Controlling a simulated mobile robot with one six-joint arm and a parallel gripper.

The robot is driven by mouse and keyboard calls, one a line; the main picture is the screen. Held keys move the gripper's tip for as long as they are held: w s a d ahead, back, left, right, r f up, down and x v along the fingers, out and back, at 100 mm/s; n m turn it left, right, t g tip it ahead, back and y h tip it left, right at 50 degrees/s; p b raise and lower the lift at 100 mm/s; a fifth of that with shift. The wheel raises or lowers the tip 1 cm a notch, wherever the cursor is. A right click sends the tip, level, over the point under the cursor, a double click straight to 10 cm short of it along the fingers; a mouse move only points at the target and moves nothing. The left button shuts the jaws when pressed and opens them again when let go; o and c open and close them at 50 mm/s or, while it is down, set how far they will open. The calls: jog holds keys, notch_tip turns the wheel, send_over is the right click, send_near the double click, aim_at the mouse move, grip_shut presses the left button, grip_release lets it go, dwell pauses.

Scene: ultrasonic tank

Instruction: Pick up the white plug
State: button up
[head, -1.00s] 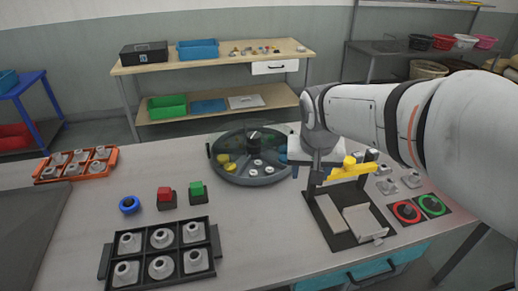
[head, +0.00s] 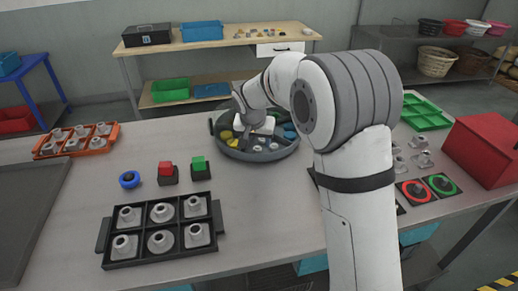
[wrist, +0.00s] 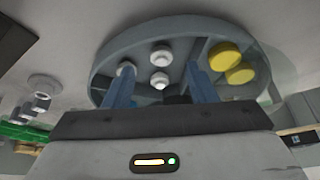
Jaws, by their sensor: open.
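White plugs lie in one compartment of the round grey divided tank (head: 262,157). In the wrist view one white plug (wrist: 160,80) shows between my fingers, another white plug (wrist: 161,54) lies just beyond it, and a third (wrist: 126,68) is partly covered by the left finger. My gripper (wrist: 161,70) is open and empty, with its two blue fingers reaching over the tank. In the head view white plugs (head: 258,148) show near the tank's front, below my wrist. My fingertips are hidden there, and their height above the plugs is hard to tell.
Yellow plugs (wrist: 224,55) lie in the neighbouring compartment, and blue pieces (head: 290,135) at the tank's right. Thin dividers separate the compartments. A black tray of grey parts (head: 161,225), red (head: 166,172) and green (head: 200,170) blocks and a blue ring (head: 129,180) stand left.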

aim_at(257, 147)
jog(key=x, duration=0.3)
jog(key=shift+w+a+f, duration=0.15)
jog(key=c, duration=1)
